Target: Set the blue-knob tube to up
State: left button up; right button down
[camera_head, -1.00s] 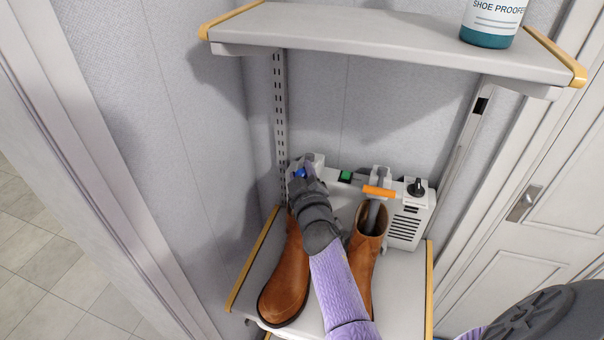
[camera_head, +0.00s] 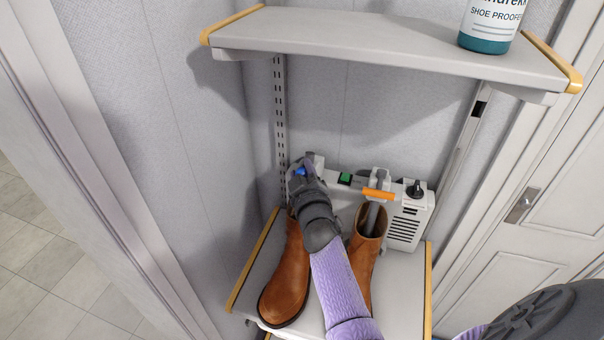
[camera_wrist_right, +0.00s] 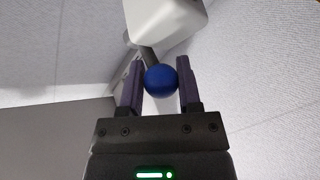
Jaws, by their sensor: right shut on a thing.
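The blue knob (camera_head: 300,172) shows at the left end of the white boot dryer (camera_head: 408,228), partly covered by my right gripper (camera_head: 308,168). In the right wrist view the blue knob (camera_wrist_right: 160,81) is a round ball between the two dark fingers of my right gripper (camera_wrist_right: 160,92), which is shut on it. A short dark stem runs from the knob to a white part (camera_wrist_right: 168,18) above. The rest of the blue-knob tube is hidden behind my gripper and arm. My left gripper is not in view.
An orange handle (camera_head: 378,193) marks the other tube, which reaches into the right brown boot (camera_head: 361,258). The left brown boot (camera_head: 287,283) stands below my right wrist. A green switch (camera_head: 345,178) and black dial (camera_head: 415,190) are on the dryer. A shelf (camera_head: 380,40) with a bottle (camera_head: 488,25) hangs above.

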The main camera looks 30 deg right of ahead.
notch_tip(320, 180, up, 12)
jog(key=w+d+p, duration=0.2)
jog(key=p, duration=0.6)
jog(key=shift+w+d+p, duration=0.15)
jog(key=shift+d+p, duration=0.15)
jog(key=shift+f, duration=0.1)
jog(key=shift+c, duration=1.4)
grip_release()
jog(key=v, duration=1)
jog(key=shift+f, duration=0.1)
